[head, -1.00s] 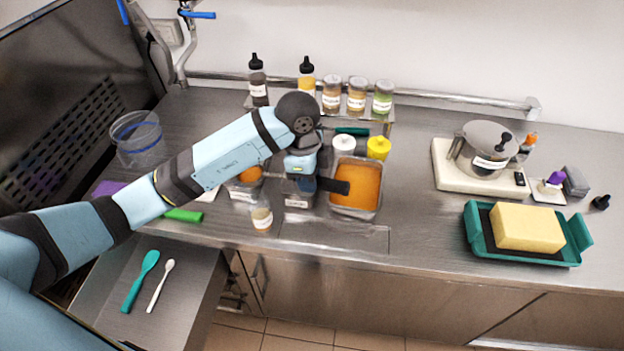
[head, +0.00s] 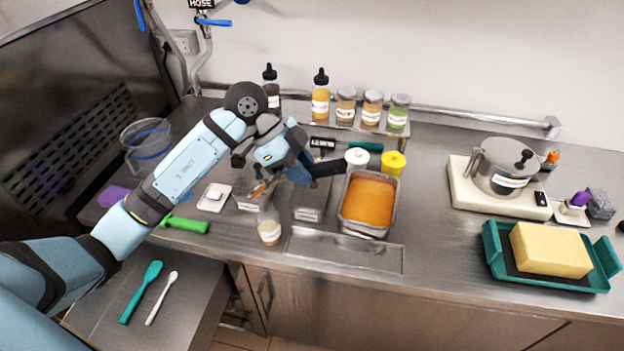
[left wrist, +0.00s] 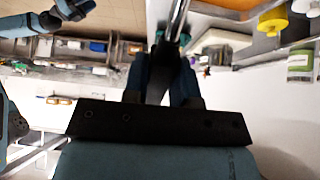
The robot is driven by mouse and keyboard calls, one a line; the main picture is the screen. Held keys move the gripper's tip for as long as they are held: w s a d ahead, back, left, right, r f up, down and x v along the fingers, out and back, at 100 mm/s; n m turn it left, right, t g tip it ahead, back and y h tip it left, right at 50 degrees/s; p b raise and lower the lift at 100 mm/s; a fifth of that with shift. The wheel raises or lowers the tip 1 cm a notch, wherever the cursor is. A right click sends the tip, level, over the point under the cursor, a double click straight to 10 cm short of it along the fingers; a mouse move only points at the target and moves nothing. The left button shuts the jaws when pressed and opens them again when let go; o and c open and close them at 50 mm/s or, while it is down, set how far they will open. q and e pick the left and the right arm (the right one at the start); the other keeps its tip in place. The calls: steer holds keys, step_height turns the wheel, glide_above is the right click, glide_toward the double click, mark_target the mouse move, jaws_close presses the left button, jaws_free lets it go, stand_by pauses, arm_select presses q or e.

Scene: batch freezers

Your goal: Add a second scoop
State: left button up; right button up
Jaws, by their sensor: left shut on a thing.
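My left gripper (head: 298,172) is shut on a tool with a black handle (head: 328,168), which looks like a scoop; the handle sticks out to the right. A small orange patch (head: 258,190) shows at its left end, partly hidden, just above a clear cup (head: 268,230) with pale contents or a label. I cannot tell whether it touches the cup. In the left wrist view, a metal rod (left wrist: 176,18) shows beyond the fingers. A metal tub of orange ice cream (head: 368,202) stands right of the gripper. My right gripper is out of view.
Bottles and jars (head: 346,107) stand on a rack behind. A white-lidded (head: 357,157) and a yellow-lidded jar (head: 393,163) stand behind the tub. A green-handled tool (head: 185,224) lies left of the cup. A scale with a pot (head: 500,165) and a teal tray (head: 560,283) stand right.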

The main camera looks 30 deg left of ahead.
arm_select(q)
steer(key=a+r+h, duration=0.2)
steer(key=shift+s+a+r+h+p, duration=0.15)
steer(key=shift+s+a+h+p, duration=0.05)
steer(key=shift+a+h+p, duration=0.15)
steer(key=shift+s+a+r+t+h, duration=0.1)
steer(key=shift+a+r+t+h, duration=0.1)
steer(key=shift+a+h, duration=0.4)
steer(key=shift+s+a+r+t+h, duration=0.1)
steer(key=shift+a+r+t+h, duration=0.1)
steer(key=shift+a+h, duration=0.3)
steer(key=shift+s+a+r+h, duration=0.1)
steer(key=shift+a+r+h, duration=0.15)
steer(key=shift+a+h, duration=0.3)
steer(key=shift+s+a+r+h, duration=0.1)
steer(key=shift+a+r+h, duration=0.1)
steer(key=shift+a+h, duration=0.35)
steer(key=shift+a, duration=0.1)
